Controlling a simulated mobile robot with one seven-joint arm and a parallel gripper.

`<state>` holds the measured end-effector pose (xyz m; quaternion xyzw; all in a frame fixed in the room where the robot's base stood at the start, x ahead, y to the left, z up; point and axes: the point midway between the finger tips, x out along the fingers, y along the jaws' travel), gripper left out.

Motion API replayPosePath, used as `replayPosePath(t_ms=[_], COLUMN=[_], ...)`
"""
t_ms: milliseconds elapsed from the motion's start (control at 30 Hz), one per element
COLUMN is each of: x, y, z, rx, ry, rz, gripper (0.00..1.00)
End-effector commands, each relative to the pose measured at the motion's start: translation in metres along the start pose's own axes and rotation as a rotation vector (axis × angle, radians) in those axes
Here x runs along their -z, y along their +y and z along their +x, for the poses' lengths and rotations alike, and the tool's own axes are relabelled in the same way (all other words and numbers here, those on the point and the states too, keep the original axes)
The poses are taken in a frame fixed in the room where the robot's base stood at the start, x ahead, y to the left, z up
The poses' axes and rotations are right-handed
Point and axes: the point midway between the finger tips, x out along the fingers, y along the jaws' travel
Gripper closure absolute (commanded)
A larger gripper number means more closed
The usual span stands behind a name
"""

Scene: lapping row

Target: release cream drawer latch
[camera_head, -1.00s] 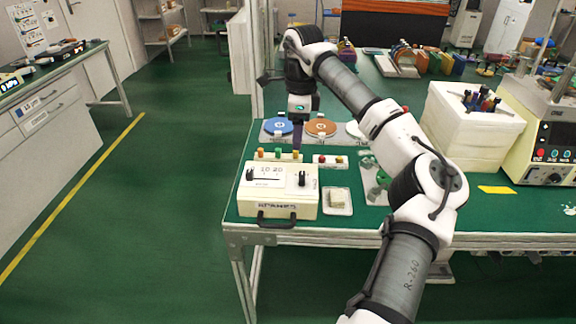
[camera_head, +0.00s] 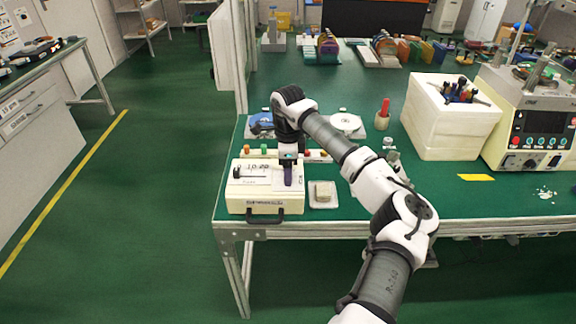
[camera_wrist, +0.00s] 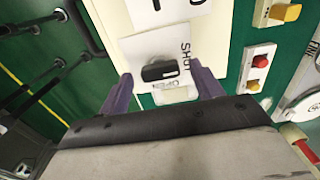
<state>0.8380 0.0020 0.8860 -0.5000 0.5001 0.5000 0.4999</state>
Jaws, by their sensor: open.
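The cream drawer box (camera_head: 240,202) stands at the left front of the green bench, with a dark handle (camera_head: 265,216) on its front. My gripper (camera_head: 288,180) points down over the right part of the box top and hides the knob in the head view. In the wrist view its purple fingers (camera_wrist: 160,88) are apart, one on each side of the knob. I cannot tell whether they touch it.
A small tray with a pale block (camera_head: 323,194) lies just right of the box. Red and yellow buttons (camera_wrist: 259,72) sit close beside it. A white bin of tools (camera_head: 450,125) stands further right. The bench front between is clear.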

Motion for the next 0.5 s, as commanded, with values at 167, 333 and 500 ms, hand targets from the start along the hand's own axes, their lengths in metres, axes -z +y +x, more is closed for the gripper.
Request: replayPosePath(t_ms=[167,333,500], x=[-0.0001,-0.0001,-0.0002], y=[0.0001,0.0,0.0], z=[0.0039,0.0037,0.0035], rx=[0.0,0.001,0.0], ry=[0.0,0.0,0.0], rz=[0.0,-0.001,0.0], gripper=[0.35,0.37,0.59])
